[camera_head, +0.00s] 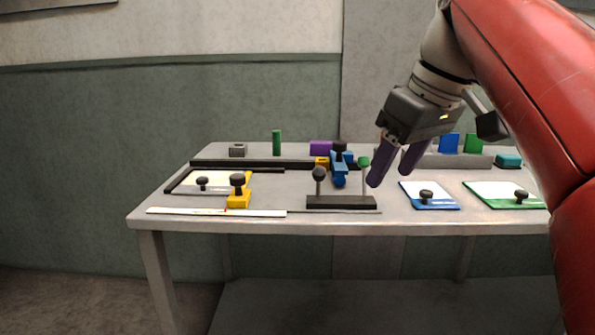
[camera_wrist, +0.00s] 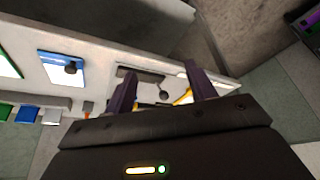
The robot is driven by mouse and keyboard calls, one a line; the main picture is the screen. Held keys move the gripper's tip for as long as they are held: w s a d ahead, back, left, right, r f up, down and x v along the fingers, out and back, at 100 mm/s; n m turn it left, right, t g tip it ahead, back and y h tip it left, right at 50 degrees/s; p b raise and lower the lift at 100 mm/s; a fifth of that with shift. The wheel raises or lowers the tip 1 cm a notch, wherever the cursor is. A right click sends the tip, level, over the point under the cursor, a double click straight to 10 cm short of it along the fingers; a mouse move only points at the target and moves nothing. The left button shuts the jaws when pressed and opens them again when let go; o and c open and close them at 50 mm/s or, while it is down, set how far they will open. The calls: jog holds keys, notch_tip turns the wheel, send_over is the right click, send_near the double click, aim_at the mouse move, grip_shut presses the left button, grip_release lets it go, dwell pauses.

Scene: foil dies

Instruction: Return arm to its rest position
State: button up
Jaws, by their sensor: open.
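My gripper (camera_head: 397,162) is open and empty, above the right half of the table, with its two purple-dark fingers pointing down. In the wrist view its fingers (camera_wrist: 160,88) stand apart with nothing held between them. My red arm reaches in from the right in the head view. The table (camera_head: 300,222) stands below, and a dark stand with round-topped posts (camera_head: 341,202) is left of the fingers. A blue plate with a black knob (camera_head: 428,196) lies to their lower right.
A blue piece (camera_head: 339,170) stands at centre. A green knobbed plate (camera_head: 505,195), upright blue (camera_head: 449,143) and green (camera_head: 473,143) pieces, and a teal block (camera_head: 508,160) are at right. A green cylinder (camera_head: 276,143) stands at back.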

jog(key=s+d+f+m+t+h, duration=0.1)
jog(key=s+f+m, duration=0.2)
jog(key=f, duration=1.1)
jog(key=s+d+f+m+t+h, duration=0.1)
jog(key=s+f+m, duration=0.3)
jog(key=s+f, duration=0.6)
notch_tip(320, 180, down, 5)
jog(key=shift+f+h, duration=0.1)
jog(key=shift+h, duration=0.3)
